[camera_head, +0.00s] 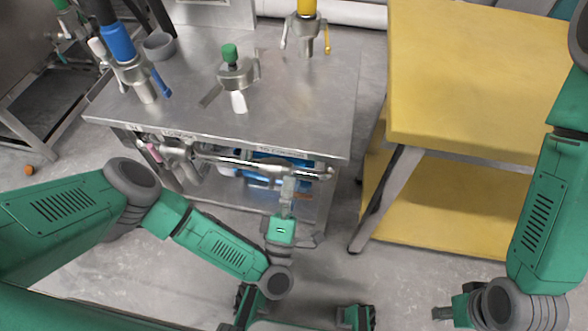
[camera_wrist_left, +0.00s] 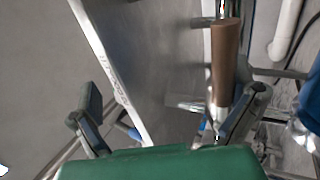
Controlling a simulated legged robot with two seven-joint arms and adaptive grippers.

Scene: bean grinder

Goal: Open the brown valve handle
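The brown valve handle (camera_wrist_left: 225,65) is a smooth tapered cylinder at the upper right of the left wrist view. In the head view, a small brown piece that may be this handle (camera_head: 316,195) shows low at the table's front. My left gripper (camera_wrist_left: 172,98) has its fingers spread wide. The handle shows close to the right finger, and I cannot tell whether they touch. In the head view my left gripper (camera_head: 288,192) is by the pipework, seen from above. My right gripper (camera_head: 447,311) hangs low at the bottom right, away from the valve, its finger opening unclear.
A steel table (camera_head: 180,90) carries several valves and a small grey bowl (camera_head: 159,46). A horizontal steel pipe (camera_head: 250,163) runs along its front, with blue parts behind. A yellow table (camera_head: 480,80) stands to the right. Grey floor (camera_head: 400,275) is open between the arms.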

